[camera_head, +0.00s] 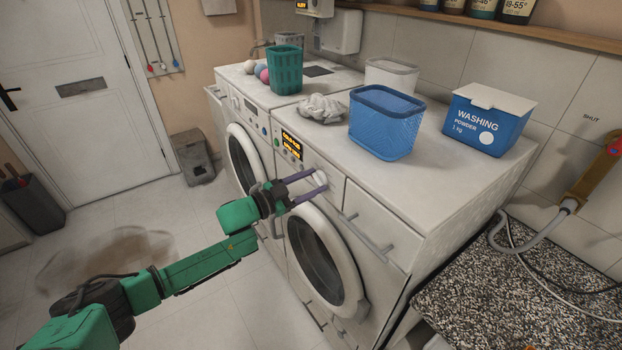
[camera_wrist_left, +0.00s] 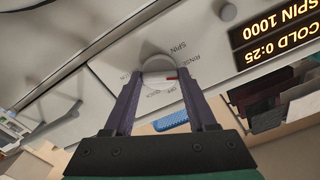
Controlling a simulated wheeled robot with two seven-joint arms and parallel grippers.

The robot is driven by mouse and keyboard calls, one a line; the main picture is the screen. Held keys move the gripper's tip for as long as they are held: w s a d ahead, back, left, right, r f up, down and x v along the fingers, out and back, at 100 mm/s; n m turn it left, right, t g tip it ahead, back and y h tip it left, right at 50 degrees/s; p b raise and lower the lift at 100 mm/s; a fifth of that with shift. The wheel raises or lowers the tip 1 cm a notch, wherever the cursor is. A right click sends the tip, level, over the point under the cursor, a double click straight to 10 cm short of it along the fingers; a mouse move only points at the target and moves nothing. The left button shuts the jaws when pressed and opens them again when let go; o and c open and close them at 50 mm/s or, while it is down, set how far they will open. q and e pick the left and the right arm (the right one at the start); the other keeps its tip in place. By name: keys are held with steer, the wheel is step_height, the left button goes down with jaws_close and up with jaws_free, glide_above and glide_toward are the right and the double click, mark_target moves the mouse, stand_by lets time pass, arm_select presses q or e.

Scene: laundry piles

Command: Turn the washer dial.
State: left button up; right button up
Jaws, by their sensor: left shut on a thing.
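The washer (camera_head: 352,224) is the nearer of two white front-loading machines, with a round door below its panel. Its white dial (camera_head: 320,178) sits on the front panel, right of the lit display (camera_head: 291,146). My left gripper (camera_head: 322,183) reaches in from the left and is shut on the dial. In the left wrist view the dial (camera_wrist_left: 158,68) is between the two purple fingertips (camera_wrist_left: 160,77), with a small red mark at its right side. Labels such as SPIN and RINSE surround it. The wrist view's display (camera_wrist_left: 275,38) reads COLD 0:25, SPIN 1000, upside down. My right gripper is not in view.
On the machines stand a blue basket (camera_head: 384,123), a washing powder box (camera_head: 487,119), a green basket (camera_head: 285,70) and a crumpled grey cloth (camera_head: 322,108). A drawer handle (camera_head: 367,234) sticks out right of the dial. A speckled counter (camera_head: 490,300) is at the right. The floor at left is mostly clear.

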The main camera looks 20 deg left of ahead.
arm_select(q)
steer(key=shift+n+p, duration=0.35)
steer(key=shift+n, duration=0.95)
steer(key=o, duration=1.4)
steer(key=shift+b+v, duration=0.95)
steer(key=shift+v, duration=6.3)
